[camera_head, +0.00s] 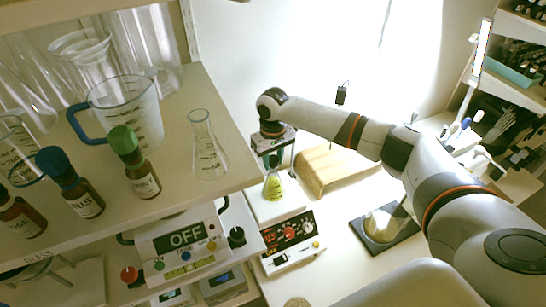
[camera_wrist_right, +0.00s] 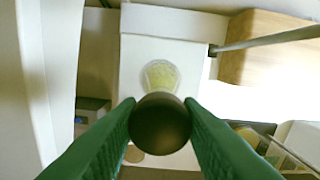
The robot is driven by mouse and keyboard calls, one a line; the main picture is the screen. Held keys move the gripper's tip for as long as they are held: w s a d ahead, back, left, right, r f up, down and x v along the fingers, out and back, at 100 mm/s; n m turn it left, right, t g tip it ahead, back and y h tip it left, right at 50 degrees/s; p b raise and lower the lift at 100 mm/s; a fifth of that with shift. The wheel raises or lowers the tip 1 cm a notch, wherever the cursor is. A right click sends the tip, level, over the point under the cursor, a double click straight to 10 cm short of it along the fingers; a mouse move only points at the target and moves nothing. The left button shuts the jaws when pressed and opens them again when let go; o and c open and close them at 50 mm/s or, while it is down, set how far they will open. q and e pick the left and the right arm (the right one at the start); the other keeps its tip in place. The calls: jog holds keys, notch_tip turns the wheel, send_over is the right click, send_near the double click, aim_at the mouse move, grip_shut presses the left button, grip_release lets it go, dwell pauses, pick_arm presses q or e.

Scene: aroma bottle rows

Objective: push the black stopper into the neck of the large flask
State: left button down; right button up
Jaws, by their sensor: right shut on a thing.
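My right gripper (camera_head: 272,163) hangs over the hotplate, above a conical flask (camera_head: 273,188) of yellow-green liquid. In the wrist view its green fingers (camera_wrist_right: 160,118) are shut on the round black stopper (camera_wrist_right: 160,124). The flask with yellow liquid (camera_wrist_right: 160,74) shows beyond the stopper, which overlaps its lower edge in that view. The flask neck is hidden, and I cannot tell whether the stopper touches it. The stopper is not clear in the head view. My left gripper is not in view.
The flask stands on a white hotplate (camera_head: 294,238). A wooden block (camera_head: 340,168) lies to its right, with a dark pad (camera_head: 363,237) in front. A shelf at left (camera_head: 225,100) carries a clear flask (camera_head: 206,150), a blue-handled jug (camera_head: 130,105) and capped bottles.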

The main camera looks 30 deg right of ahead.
jog(key=shift+f, duration=0.55)
dwell(0.4)
jog(key=o, duration=0.9)
jog(key=shift+r, duration=0.15)
notch_tip(320, 180, up, 2)
jog(key=p, duration=0.3)
jog(key=shift+r, duration=0.15)
jog(key=shift+r+p, duration=0.55)
jog(key=shift+r, duration=1.7)
